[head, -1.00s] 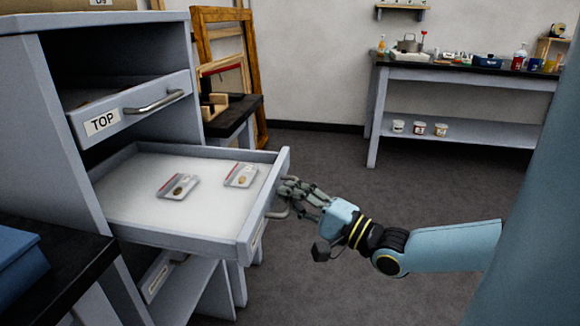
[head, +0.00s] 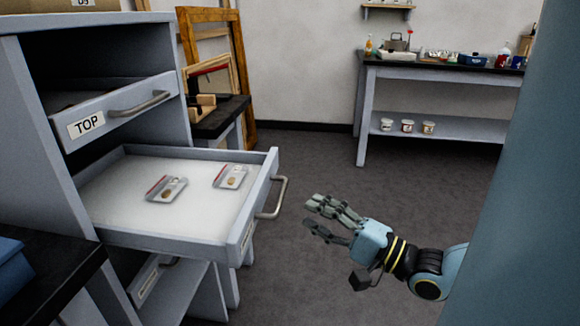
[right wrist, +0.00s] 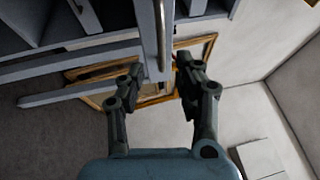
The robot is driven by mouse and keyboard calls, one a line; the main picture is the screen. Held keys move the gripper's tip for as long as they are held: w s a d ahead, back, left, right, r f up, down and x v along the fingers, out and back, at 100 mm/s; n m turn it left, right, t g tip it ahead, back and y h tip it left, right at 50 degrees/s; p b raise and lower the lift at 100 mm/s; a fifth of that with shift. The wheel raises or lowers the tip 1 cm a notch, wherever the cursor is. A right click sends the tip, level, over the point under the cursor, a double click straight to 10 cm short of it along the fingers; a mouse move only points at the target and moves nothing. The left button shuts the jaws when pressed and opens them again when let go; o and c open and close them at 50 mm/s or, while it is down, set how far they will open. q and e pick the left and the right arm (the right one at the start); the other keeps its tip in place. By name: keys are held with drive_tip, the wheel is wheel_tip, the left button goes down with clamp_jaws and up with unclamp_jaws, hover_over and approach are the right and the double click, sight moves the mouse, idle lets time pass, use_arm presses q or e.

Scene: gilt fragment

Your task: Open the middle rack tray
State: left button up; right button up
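The middle rack tray (head: 115,208) is pulled well out of the grey rack, below the tray labelled TOP (head: 120,110). Its metal handle (head: 275,197) is on its front, at the right. Two small clear bags with round pieces, a left bag (head: 168,188) and a right bag (head: 230,177), lie on its pale floor. My right gripper (head: 318,215) is to the right of the handle, apart from it, with its fingers spread and empty. In the right wrist view the gripper (right wrist: 157,75) also shows open fingers, with a handle (right wrist: 161,35) beyond them. My left gripper is not in view.
The bottom tray (head: 150,280) is below the open tray. A dark table with a blue box (head: 10,262) is at the lower left. A workbench (head: 440,75) with bottles and a pot stands at the back. Picture frames (head: 222,60) lean behind the rack. The floor between is clear.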

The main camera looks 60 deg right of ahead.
drive_tip(key=shift+s+f, duration=0.15)
drive_tip(key=shift+s, duration=0.75)
drive_tip(key=shift+s+f, duration=0.15)
drive_tip(key=shift+s, duration=0.75)
drive_tip(key=shift+w, duration=0.1)
drive_tip(key=a+f+n+g+h, duration=0.1)
drive_tip(key=a+f+n+g, duration=0.25)
drive_tip(key=f, duration=0.95)
drive_tip(key=a+f+n+g+h, duration=0.1)
drive_tip(key=a+f+n+g, duration=0.3)
drive_tip(key=f, duration=1)
drive_tip(key=s+a+f+n+g+y, duration=0.1)
drive_tip(key=s+a+f+n+g, duration=0.15)
drive_tip(key=s+f, duration=0.2)
drive_tip(key=s+a+f+n+g, duration=0.1)
drive_tip(key=s+a+f+g, duration=0.15)
drive_tip(key=s+f, duration=0.2)
drive_tip(key=s+f+n+g, duration=0.3)
drive_tip(key=s+n, duration=0.1)
drive_tip(key=s, duration=0.3)
drive_tip(key=s+a+f+n+g, duration=0.1)
drive_tip(key=s+f+n+g, duration=0.2)
drive_tip(key=s, duration=0.4)
drive_tip(key=shift+s+a+n+g, duration=0.25)
drive_tip(key=shift+n+g, duration=0.2)
drive_tip(key=shift+n, duration=0.25)
